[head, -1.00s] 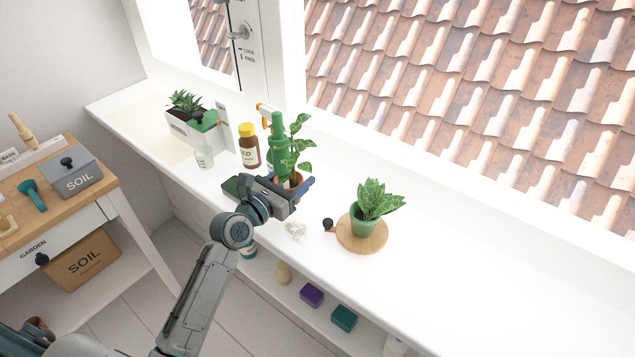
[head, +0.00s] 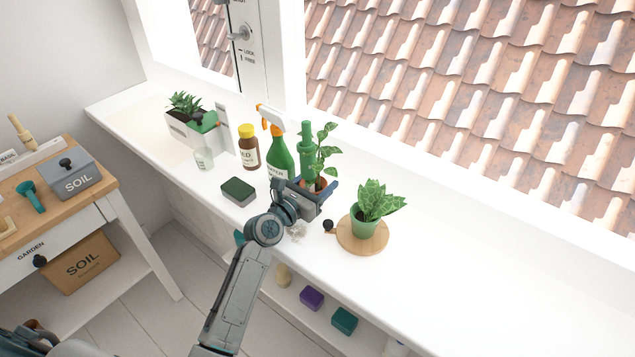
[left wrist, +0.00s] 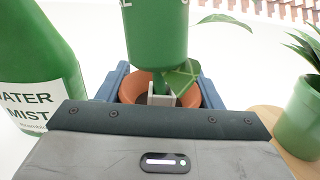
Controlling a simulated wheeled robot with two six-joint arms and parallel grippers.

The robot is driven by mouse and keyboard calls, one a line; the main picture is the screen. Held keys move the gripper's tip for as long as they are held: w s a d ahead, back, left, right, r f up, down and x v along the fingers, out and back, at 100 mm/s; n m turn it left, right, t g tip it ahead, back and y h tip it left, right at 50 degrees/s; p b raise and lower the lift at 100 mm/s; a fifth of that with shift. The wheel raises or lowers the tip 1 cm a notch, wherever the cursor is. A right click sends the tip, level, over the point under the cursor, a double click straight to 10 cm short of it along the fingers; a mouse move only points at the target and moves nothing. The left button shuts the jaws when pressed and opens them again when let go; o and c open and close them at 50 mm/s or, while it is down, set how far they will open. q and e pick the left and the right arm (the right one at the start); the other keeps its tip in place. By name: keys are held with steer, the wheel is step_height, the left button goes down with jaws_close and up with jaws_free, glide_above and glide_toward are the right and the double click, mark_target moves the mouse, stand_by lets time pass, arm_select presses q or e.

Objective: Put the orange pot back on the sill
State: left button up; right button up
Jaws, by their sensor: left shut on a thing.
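The orange pot (head: 318,183) with a leafy plant is between the blue fingers of my left gripper (head: 312,190), which is shut on it. The pot's rim also shows in the left wrist view (left wrist: 187,97). A green cylinder (head: 307,146) stands upright, its narrow lower end going down to the pot's soil. The pot is over the white sill (head: 470,265); I cannot tell whether its base touches it. My right gripper is not in view.
A green spray bottle (head: 279,160) stands close left of the pot. A green plant pot (head: 365,225) sits on a round wooden board (head: 372,243) to the right. A dark green sponge (head: 238,190) and brown bottle (head: 249,150) are left. The sill's far right is clear.

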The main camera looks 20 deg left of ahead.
arm_select(q)
steer(key=o, duration=0.7)
steer(key=shift+f, duration=0.15)
steer(key=shift+c, duration=0.2)
steer(key=o, duration=0.4)
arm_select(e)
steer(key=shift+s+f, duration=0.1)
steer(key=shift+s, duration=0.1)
arm_select(q)
steer(key=shift+o, duration=0.2)
steer(key=v, duration=1.2)
steer(key=shift+r, duration=0.25)
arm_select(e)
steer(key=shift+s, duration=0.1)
